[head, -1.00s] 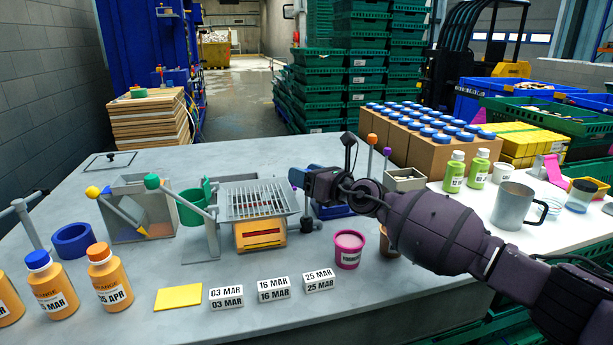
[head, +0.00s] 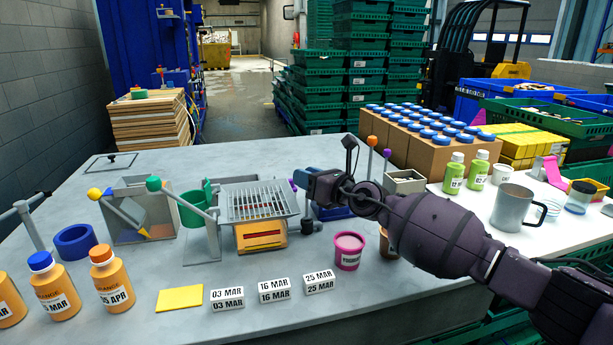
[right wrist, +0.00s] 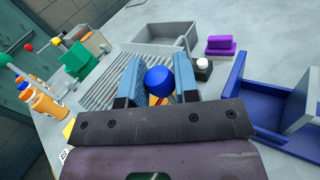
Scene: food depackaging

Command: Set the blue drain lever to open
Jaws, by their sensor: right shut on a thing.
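The blue drain lever's round knob (right wrist: 160,80) sits between the two blue fingers of my right gripper (right wrist: 160,88) in the right wrist view. The gripper is shut on this knob. In the head view my right gripper (head: 302,182) is at the right side of the metal grate (head: 258,202), and it hides the blue knob there. The lever's shaft is mostly hidden below the knob. The grate also shows behind the fingers in the right wrist view (right wrist: 112,66). My left gripper is not in view.
An orange box (head: 262,235) is under the grate. A pink tub (head: 348,250) stands below my right arm. A blue bin (right wrist: 262,105) is right of the gripper in the right wrist view. Date blocks (head: 274,290) and orange bottles (head: 110,280) line the front.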

